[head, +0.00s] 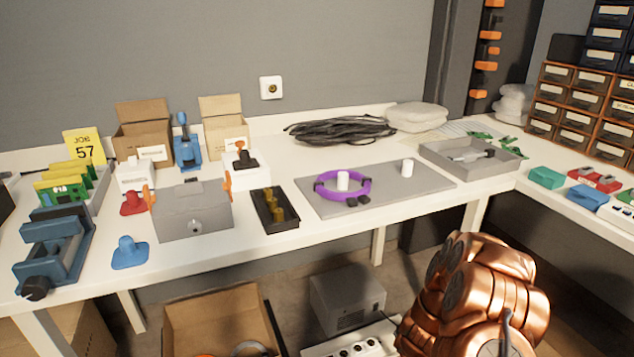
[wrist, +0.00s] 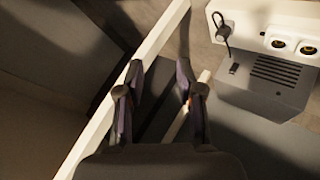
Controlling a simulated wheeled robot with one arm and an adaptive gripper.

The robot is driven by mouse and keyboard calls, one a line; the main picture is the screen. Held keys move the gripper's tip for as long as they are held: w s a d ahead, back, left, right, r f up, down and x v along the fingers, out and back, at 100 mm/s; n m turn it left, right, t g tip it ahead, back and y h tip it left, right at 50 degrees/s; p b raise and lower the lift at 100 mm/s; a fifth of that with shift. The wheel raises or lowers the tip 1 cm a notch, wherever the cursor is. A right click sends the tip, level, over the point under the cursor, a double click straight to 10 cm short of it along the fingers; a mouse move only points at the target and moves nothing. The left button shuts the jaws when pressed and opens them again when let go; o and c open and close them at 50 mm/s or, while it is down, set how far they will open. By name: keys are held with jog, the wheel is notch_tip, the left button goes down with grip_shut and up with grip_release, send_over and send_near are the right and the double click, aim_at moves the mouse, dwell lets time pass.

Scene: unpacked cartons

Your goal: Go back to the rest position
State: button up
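My gripper (wrist: 160,75) shows in the wrist view with its two dark fingers apart and nothing between them. It hangs over the floor area, with a pale beam and a grey box below. In the head view my copper-coloured arm is at the lower right, in front of the bench, and the gripper itself is not visible there. The white workbench (head: 330,232) runs across the head view, and my arm is clear of the things on it.
On the bench lie a purple ring (head: 320,190) around a white peg on a grey mat (head: 410,195), a grey tray (head: 510,163), a blue vise (head: 50,245) and a grey case (head: 190,215). Below stand an open carton (head: 215,310) and a grey box (head: 347,295).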

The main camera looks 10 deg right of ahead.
jog(key=w+a+r+y+p, duration=0.2)
jog(key=a+r+y+p, duration=0.15)
jog(key=a+r, duration=0.5)
jog(key=w+a+r+y+p, duration=0.15)
jog(key=a+r+p, duration=0.4)
jog(key=r, duration=0.65)
jog(key=s+a+r+y+p, duration=0.1)
jog(key=s+a+r+p, duration=0.15)
jog(key=r, duration=0.25)
jog(key=s+a+r+n+g+y+p, duration=0.1)
jog(key=a+r+p, duration=0.15)
jog(key=r, duration=0.25)
jog(key=s+a+r+y+p, duration=0.2)
jog(key=a+r, duration=0.2)
jog(key=r, duration=0.1)
jog(key=s+a+r+g+p, duration=0.2)
jog(key=s+r+p, duration=0.2)
jog(key=s+r, duration=0.35)
jog(key=s+a+r+g+p, duration=0.2)
jog(key=s+r+p, duration=0.2)
jog(key=s+r, duration=0.4)
jog(key=s+d+r+g+h+p, duration=0.1)
jog(key=s+d+r+g+p, duration=0.2)
jog(key=s+r+p, duration=0.6)
jog(key=s+d+r, duration=0.1)
jog(key=s+r, duration=0.6)
jog(key=s, duration=0.1)
jog(key=shift+s+d+m+h, duration=0.2)
jog(key=shift+s+m+h, duration=0.15)
jog(key=shift+m+h, duration=0.05)
